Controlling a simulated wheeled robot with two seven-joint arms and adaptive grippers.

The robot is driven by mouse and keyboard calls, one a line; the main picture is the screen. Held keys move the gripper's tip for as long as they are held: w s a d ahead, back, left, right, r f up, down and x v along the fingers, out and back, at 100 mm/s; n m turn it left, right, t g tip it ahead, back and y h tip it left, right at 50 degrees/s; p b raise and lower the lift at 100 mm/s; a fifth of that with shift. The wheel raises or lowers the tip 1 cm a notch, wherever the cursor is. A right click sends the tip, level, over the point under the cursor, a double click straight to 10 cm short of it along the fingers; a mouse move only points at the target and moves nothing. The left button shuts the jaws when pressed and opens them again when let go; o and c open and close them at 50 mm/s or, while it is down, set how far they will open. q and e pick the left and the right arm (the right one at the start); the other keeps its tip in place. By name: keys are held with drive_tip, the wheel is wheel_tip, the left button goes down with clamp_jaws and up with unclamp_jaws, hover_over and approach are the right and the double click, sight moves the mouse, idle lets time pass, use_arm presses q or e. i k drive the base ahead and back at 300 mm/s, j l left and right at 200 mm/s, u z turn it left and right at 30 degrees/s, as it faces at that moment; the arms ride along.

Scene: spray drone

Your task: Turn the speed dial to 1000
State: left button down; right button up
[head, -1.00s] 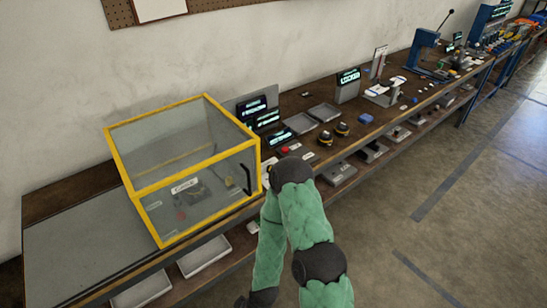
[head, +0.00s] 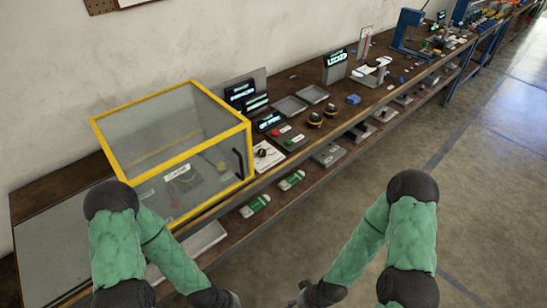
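A dark round knob (head: 262,153) sits on a white plate beside the right wall of the yellow-framed enclosure. It may be the speed dial; its markings are too small to read. Small lit displays (head: 256,104) stand behind it, also unreadable. My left gripper (head: 232,299) is at the bottom edge, mostly out of the picture. My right gripper (head: 298,296) is low in the middle, in front of the bench and away from the knob. Whether either is open cannot be told.
The clear enclosure with yellow frame (head: 247,150) stands on the bench. A panel with red and green buttons (head: 288,137), black-and-yellow round items (head: 315,119) and grey trays (head: 290,107) lie to its right. The floor (head: 480,190) at right is clear.

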sight(262, 152)
drive_tip(key=i+l+u, duration=0.1)
drive_tip(key=u, duration=0.3)
drive_tip(key=l+u, duration=0.35)
drive_tip(key=i+l+u, duration=0.1)
drive_tip(key=u, duration=0.3)
